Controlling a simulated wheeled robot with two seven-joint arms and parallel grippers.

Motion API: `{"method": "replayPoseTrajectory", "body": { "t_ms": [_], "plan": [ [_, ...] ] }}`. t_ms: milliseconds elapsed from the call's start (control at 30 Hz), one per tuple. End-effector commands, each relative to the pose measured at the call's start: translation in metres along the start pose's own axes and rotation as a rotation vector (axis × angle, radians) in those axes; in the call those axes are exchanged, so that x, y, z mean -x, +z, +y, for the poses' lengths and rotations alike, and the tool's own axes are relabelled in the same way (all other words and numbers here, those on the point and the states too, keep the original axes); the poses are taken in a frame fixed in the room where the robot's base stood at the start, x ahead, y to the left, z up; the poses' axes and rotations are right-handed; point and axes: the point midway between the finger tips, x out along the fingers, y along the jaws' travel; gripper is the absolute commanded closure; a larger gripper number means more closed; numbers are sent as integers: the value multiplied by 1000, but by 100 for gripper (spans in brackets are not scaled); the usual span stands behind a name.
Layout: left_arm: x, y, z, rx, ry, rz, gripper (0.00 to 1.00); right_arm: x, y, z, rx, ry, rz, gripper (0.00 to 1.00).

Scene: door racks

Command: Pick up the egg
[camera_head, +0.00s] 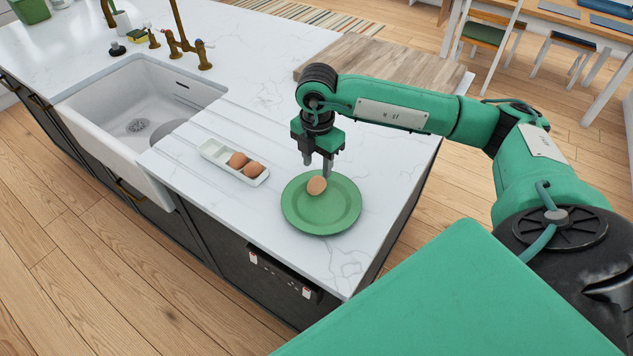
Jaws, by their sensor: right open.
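A brown egg (316,186) is at the green plate (322,222), near the plate's upper middle. My right gripper (317,165) points down just above and behind the egg, with its two fingers apart. One finger ends close to the egg's right side; I cannot tell whether it touches. Two more brown eggs, one (238,160) and another (253,169), sit in a white egg tray (213,150) left of the plate. My left gripper is not in view.
A white sink (135,105) with a brass faucet (185,45) is at the left. A wooden board (375,60) lies behind my right arm. The counter in front of the plate is clear up to its edge.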

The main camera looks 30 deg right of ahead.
Motion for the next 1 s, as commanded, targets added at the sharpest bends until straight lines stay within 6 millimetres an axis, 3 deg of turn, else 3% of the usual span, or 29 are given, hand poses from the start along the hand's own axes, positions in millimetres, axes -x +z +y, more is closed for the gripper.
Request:
{"method": "replayPoseTrajectory", "body": {
  "t_ms": [167,333,500,767,833,1000],
  "plan": [
    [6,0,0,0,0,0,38,-10,-2,0,1,-1,2,58],
    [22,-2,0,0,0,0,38,-32,-6,-2,2,-3,1,58],
    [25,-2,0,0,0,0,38,-54,-6,-2,0,0,2,58],
    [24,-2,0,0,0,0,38,-58,-6,-2,1,1,1,58],
    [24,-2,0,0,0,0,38,-58,-6,-2,1,1,1,70],
    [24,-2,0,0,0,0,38,-57,-6,-1,1,1,1,71]
  ]
}}
